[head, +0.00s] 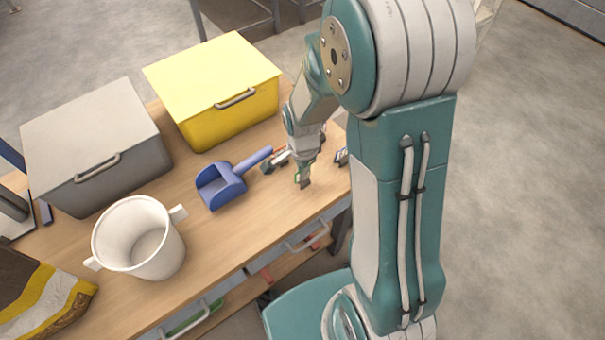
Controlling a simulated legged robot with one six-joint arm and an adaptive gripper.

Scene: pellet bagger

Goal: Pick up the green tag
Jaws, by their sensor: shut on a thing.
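My gripper (303,181) points down over the right end of the wooden table in the head view. It is shut on the green tag (298,178), which shows only as a small green patch at the fingertips. The fingers hide most of the tag. I cannot tell whether it touches the table top or is held just above it.
A blue scoop (222,187) lies left of my gripper, its handle pointing toward it. Small dark items lie close beside the gripper. A yellow box (205,120), a grey box (145,135) and a white pot (140,212) stand farther left on the wooden table (240,235).

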